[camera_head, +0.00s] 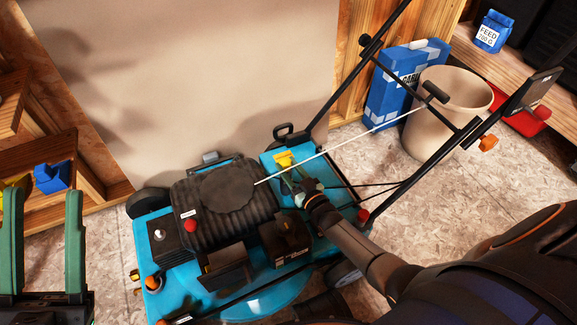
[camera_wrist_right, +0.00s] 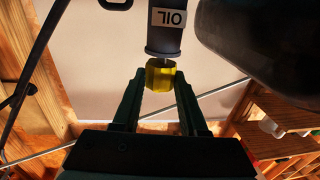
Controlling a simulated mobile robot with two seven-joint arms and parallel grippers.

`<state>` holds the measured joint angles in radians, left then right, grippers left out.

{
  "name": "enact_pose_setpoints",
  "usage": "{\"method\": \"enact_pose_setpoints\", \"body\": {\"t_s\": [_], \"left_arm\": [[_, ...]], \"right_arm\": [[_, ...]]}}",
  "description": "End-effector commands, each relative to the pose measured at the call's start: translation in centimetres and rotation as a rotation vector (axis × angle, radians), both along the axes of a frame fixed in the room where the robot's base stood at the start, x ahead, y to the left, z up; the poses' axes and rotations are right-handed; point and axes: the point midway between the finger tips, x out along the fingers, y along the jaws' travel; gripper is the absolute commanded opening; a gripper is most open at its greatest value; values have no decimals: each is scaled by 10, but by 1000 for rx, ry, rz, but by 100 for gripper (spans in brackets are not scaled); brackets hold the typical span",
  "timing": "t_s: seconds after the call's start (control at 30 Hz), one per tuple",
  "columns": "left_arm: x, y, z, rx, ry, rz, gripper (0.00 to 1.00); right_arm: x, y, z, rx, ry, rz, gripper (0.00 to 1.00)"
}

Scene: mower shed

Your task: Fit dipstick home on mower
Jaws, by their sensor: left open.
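The mower (camera_head: 225,235) has a blue deck and a black ribbed engine. My right gripper (camera_head: 288,172) is over the blue deck, at the yellow dipstick cap (camera_head: 283,158). In the right wrist view its two fingers (camera_wrist_right: 160,92) close on the sides of the yellow dipstick cap (camera_wrist_right: 160,76). The cap is right at the mouth of the dark tube labelled OIL (camera_wrist_right: 165,30), in line with it, with a thin gap and a bit of shaft showing. The rest of the shaft is hidden. My left gripper (camera_head: 43,215) is open and empty at the lower left, away from the mower.
The black mower handle (camera_head: 375,55) rises to the upper right, with a pale cord (camera_head: 340,145) stretched from the engine towards it. A beige bin (camera_head: 440,120), a blue box (camera_head: 390,95) and a red tray (camera_head: 525,120) stand behind. Wooden shelves (camera_head: 50,150) are at left.

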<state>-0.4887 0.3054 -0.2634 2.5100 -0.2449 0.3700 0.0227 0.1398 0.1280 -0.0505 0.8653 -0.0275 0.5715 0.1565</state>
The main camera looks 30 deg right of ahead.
Motion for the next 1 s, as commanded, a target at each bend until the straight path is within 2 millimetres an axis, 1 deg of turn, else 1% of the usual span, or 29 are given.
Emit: {"method": "enact_pose_setpoints", "body": {"t_s": [0.03,0.2,0.3,0.53,0.67,0.83,1.0], "left_arm": [[0,0,0,-2,0,1,50],[0,0,1,-5,2,2,50],[0,0,0,-5,2,2,50],[0,0,-1,0,6,0,50],[0,0,2,0,4,0,50],[0,0,12,0,2,0,50],[0,0,36,-1,1,0,50]], "right_arm": [[0,0,0,1,0,0,48],[0,0,0,1,1,0,67],[0,0,0,1,1,0,76],[0,0,0,1,2,0,76],[0,0,4,1,2,0,76],[-1,0,21,1,1,0,76],[0,0,45,1,2,0,76]]}}
